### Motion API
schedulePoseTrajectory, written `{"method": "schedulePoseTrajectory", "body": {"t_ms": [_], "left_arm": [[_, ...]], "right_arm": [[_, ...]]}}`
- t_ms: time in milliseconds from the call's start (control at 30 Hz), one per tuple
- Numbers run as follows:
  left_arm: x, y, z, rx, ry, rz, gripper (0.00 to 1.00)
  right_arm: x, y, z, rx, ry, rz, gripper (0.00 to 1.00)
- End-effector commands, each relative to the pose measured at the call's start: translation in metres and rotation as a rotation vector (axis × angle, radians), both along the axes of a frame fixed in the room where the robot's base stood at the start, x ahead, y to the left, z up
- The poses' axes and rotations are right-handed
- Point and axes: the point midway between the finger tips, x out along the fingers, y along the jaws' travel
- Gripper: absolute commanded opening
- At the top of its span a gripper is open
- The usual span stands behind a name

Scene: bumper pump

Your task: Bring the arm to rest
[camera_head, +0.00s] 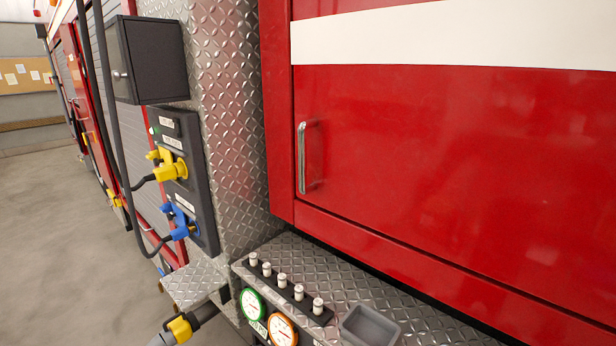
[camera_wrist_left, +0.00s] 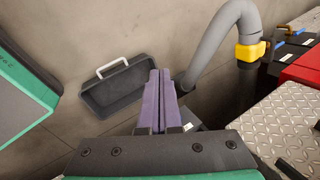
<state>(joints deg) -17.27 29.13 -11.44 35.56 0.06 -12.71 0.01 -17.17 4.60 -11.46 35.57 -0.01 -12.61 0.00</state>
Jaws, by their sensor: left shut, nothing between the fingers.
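My left gripper (camera_wrist_left: 158,100) shows in the left wrist view, with its two purple fingers pressed together and nothing between them. It is over the floor, beside a dark open case. Neither arm shows in the head view. My right gripper is in no view.
The head view shows a red truck door (camera_head: 450,170) with a metal handle (camera_head: 302,158). Yellow (camera_head: 172,169) and blue (camera_head: 180,222) connectors sit on a dark panel. The wrist view shows a dark case (camera_wrist_left: 112,88), a grey hose (camera_wrist_left: 212,42) and a diamond-plate step (camera_wrist_left: 285,128). Floor at left is clear.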

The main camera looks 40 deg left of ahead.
Motion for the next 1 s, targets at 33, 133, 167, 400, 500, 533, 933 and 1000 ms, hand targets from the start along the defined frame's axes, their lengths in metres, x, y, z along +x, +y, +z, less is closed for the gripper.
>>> {"method": "schedulePoseTrajectory", "body": {"t_ms": [33,133,167,400,500,533,933,1000], "left_arm": [[-0.006,-0.042,-0.021,-0.065,-0.001,0.020,0.00],[-0.014,-0.111,-0.048,-0.168,-0.001,0.052,0.00],[-0.016,-0.130,-0.054,-0.196,-0.001,0.060,0.00],[-0.024,-0.256,-0.081,-0.375,-0.002,0.115,0.00],[-0.025,-0.285,-0.107,-0.415,-0.002,0.128,0.00],[-0.025,-0.283,-0.121,-0.412,-0.002,0.128,0.00],[-0.025,-0.281,-0.188,-0.410,-0.003,0.125,0.00],[-0.025,-0.281,-0.188,-0.410,-0.003,0.125,0.00]], "right_arm": [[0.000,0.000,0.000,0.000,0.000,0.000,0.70],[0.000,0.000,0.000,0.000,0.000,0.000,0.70],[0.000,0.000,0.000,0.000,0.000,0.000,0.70],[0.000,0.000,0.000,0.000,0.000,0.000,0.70],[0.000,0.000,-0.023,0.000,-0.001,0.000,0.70],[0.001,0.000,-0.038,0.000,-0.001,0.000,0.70],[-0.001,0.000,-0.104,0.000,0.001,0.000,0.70],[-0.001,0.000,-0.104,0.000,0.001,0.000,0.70]]}}
